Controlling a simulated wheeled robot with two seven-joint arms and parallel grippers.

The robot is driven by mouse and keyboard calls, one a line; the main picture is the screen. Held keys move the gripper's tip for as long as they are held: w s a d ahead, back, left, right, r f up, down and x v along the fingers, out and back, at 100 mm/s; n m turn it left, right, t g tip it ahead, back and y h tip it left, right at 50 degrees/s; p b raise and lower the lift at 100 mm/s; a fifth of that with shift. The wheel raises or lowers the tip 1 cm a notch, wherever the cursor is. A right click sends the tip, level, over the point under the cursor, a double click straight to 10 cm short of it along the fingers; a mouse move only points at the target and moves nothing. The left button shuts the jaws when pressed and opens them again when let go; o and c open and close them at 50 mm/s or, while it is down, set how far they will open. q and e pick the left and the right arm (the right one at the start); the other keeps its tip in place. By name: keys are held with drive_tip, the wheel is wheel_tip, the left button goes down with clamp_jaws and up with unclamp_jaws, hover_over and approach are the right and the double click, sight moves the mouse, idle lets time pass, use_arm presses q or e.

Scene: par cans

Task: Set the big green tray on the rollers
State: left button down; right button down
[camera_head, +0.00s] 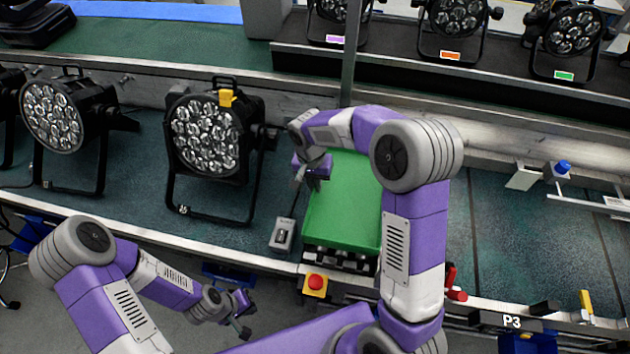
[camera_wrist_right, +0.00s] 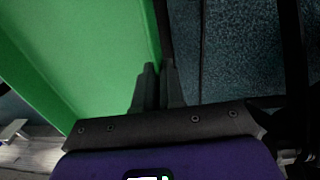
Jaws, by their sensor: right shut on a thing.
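The big green tray (camera_head: 341,215) is over the near edge of the conveyor, partly hidden behind my right arm. It also fills the left of the right wrist view (camera_wrist_right: 75,50). My right gripper (camera_head: 312,176) is at the tray's left side. In the right wrist view its fingers (camera_wrist_right: 157,88) are shut on the tray's edge wall. Dark rollers (camera_head: 340,259) show just below the tray's near end; whether the tray touches them I cannot tell. My left gripper (camera_head: 240,315) hangs low in front of the conveyor, away from the tray; its finger gap is unclear.
A black par can (camera_head: 205,135) stands on the belt left of the tray, another (camera_head: 55,115) further left. A small grey switch box (camera_head: 283,235) is close to the tray's left side. A red stop button (camera_head: 316,283) sits in front. The belt at right (camera_head: 530,240) is mostly clear.

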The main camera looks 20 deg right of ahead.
drive_tip(key=shift+f+b, duration=3.5)
drive_tip(key=shift+f, duration=1.6)
drive_tip(key=c, duration=1.1)
unclamp_jaws()
drive_tip(key=shift+c, duration=0.2)
drive_tip(key=shift+r, duration=0.1)
wheel_tip(320, 180, up, 7)
drive_tip(key=p, duration=0.2)
drive_tip(key=shift+w+a+r, duration=0.15)
drive_tip(key=shift+a+r, duration=0.05)
drive_tip(key=shift+a, duration=0.05)
